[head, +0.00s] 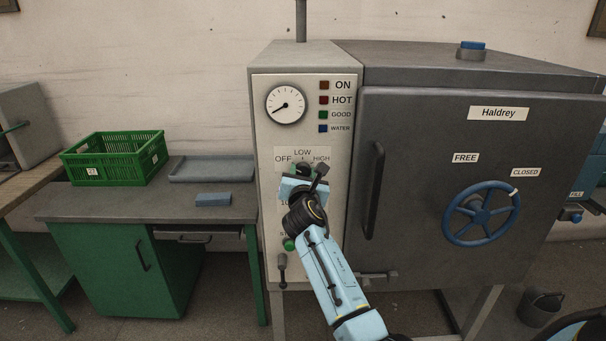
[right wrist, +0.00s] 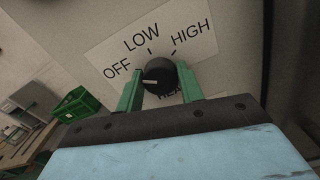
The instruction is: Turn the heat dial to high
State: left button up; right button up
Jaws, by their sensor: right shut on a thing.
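The heat dial (right wrist: 161,76) is a round black knob on a white label with OFF, LOW and HIGH around it. Its white pointer mark faces left, about towards OFF. My right gripper (right wrist: 158,72) has its green fingers on either side of the knob and is shut on it. In the head view my right gripper (head: 304,171) reaches up to the label (head: 284,154) on the grey control panel and hides most of the dial. The word under the dial is partly covered. My left gripper does not show.
A round gauge (head: 286,104) and coloured indicators sit above the dial. A green button (head: 289,244) and a lever (head: 282,268) are below. The door handle (head: 374,190) and blue handwheel (head: 481,213) are to the right. A bench with a green crate (head: 115,157) stands left.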

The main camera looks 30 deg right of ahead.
jog(key=shift+m, duration=0.4)
jog(key=m, duration=0.4)
jog(key=shift+f+m, duration=0.15)
jog(key=shift+m, duration=0.15)
jog(key=m+b, duration=0.2)
jog(key=m, duration=0.4)
jog(key=shift+f+m, duration=0.1)
jog(key=shift+m, duration=0.2)
jog(key=m+b, duration=0.2)
jog(key=m, duration=0.4)
jog(key=shift+f, duration=0.1)
jog(key=m+b, duration=0.1)
jog(key=m, duration=0.4)
jog(key=shift+m+b, duration=0.3)
jog(key=shift+m, duration=0.1)
jog(key=o, duration=1)
